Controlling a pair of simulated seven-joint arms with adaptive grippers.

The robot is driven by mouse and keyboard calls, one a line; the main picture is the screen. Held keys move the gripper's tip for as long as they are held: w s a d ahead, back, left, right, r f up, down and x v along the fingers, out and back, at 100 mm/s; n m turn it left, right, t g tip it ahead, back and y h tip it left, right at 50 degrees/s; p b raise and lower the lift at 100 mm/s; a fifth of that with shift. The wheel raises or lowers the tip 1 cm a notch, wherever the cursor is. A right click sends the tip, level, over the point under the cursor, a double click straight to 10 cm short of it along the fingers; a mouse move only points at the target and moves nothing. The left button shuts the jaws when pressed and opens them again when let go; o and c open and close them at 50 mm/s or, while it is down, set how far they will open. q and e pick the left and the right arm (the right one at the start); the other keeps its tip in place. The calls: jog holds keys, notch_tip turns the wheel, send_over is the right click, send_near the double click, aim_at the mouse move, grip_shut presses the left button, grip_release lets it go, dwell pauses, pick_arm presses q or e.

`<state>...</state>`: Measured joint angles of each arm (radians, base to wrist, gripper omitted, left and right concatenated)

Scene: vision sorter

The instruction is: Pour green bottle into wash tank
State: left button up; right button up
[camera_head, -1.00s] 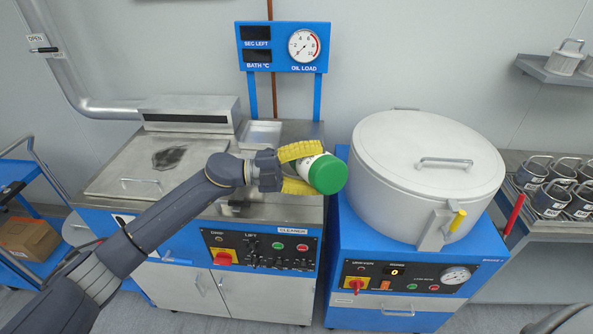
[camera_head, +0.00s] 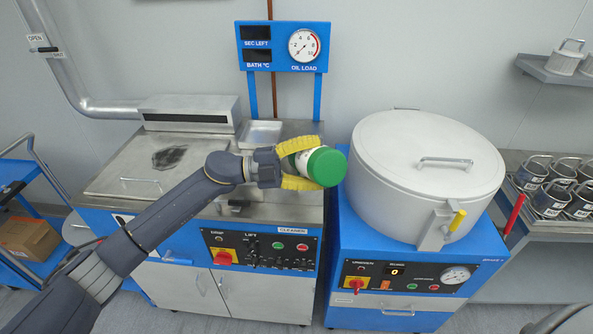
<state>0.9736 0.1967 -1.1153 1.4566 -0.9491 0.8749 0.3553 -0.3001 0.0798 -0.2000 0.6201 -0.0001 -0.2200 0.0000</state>
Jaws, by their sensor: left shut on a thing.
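My left gripper (camera_head: 298,163) has yellow fingers and is shut on a white bottle with a green cap (camera_head: 326,166). The bottle is held tilted, nearly on its side, with the green end to the right, above the front right part of the cleaner bench. The wash tank (camera_head: 160,165) is on the left in the steel cleaner bench, under a closed flat lid with a handle and a dark patch. My left arm crosses in front of part of it. My right gripper is not in view.
A large round lidded drum (camera_head: 425,165) stands close to the right of the bottle. A shallow steel tray (camera_head: 262,133) is behind the gripper. A blue display panel (camera_head: 282,47) rises at the back. Several metal baskets (camera_head: 552,200) stand at far right.

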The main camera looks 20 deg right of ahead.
pick_arm(q)
jog(key=shift+w+r+n+h, duration=0.2)
jog(key=shift+r+n+h, duration=0.1)
jog(key=shift+r+n, duration=0.1)
